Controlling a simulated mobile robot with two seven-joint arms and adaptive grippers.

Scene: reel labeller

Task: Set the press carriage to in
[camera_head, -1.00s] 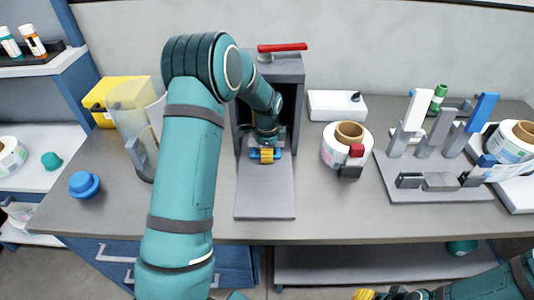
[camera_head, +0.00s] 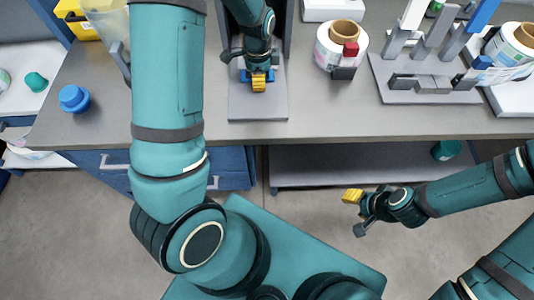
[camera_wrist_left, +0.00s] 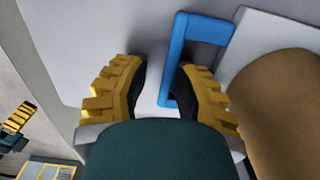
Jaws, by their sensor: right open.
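The press housing (camera_head: 289,22) stands at the back of the bench, cut off by the top edge of the head view. Its grey base plate (camera_head: 258,108) runs out to the front. The carriage's blue handle (camera_head: 246,76) is above this plate; the rest of the carriage is mostly hidden by my left arm. My left gripper (camera_head: 259,83) is at the handle. In the left wrist view its yellow fingers (camera_wrist_left: 160,90) are apart, with one bar of the blue handle loop (camera_wrist_left: 205,28) between them, nearer the right finger. My right gripper (camera_head: 357,213) is open and empty, in front of the bench.
A label reel (camera_head: 326,57) stands right of the press, with a red and black piece at its front. Further right is a grey rack (camera_head: 430,92) with upright levers. A blue knob (camera_head: 74,98) is on the left. A brown rounded object (camera_wrist_left: 280,110) fills the wrist view's right.

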